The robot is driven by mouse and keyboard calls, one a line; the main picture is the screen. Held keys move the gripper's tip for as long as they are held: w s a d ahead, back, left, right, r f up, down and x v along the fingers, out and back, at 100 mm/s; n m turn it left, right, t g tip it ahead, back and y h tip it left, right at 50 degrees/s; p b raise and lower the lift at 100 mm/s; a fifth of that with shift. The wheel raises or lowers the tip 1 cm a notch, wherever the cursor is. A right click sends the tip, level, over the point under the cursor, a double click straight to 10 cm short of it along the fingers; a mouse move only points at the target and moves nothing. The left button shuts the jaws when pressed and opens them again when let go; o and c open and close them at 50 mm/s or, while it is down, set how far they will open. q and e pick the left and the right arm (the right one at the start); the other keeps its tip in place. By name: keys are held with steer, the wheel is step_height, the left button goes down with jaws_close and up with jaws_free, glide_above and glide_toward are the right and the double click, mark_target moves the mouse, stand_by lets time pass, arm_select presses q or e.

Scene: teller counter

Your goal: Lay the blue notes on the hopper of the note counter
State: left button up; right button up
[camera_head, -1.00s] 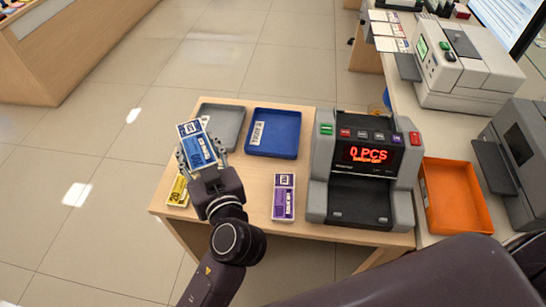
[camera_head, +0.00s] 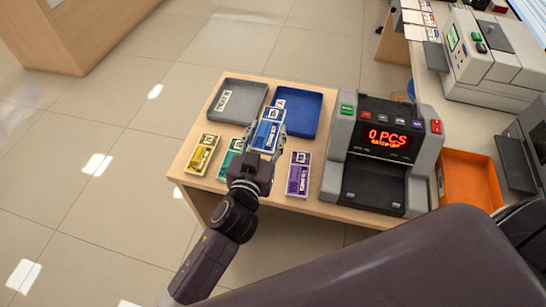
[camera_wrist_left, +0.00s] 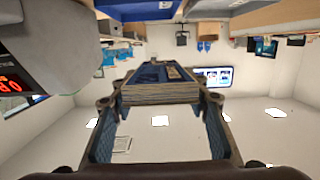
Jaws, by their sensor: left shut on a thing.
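The blue notes (camera_head: 266,135) are a banded bundle held up by my left gripper (camera_head: 262,152), which is shut on them above the front of the blue tray. The bundle also shows between the fingers in the left wrist view (camera_wrist_left: 160,88). The note counter (camera_head: 385,155) stands to the right on the table, its red display reading 0 PCS. Its dark hopper (camera_head: 374,187) looks empty in the head view. The bundle is left of the counter, apart from it. My right gripper is not in view.
A yellow bundle (camera_head: 203,154), a teal bundle (camera_head: 228,160) and a purple bundle (camera_head: 299,174) lie on the wooden table. The purple one lies between my gripper and the counter. Behind are a grey tray (camera_head: 255,92) and a blue tray (camera_head: 308,112). An orange tray (camera_head: 470,180) is at right.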

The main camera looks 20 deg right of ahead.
arm_select(q)
step_height(320, 180, down, 8)
steer(key=shift+f+b, duration=0.1)
steer(key=shift+b, duration=1)
steer(key=shift+f+b, duration=1.25)
steer(key=shift+f, duration=1.2)
steer(key=shift+f, duration=0.15)
steer(key=o, duration=1.1)
steer(key=shift+o, duration=0.2)
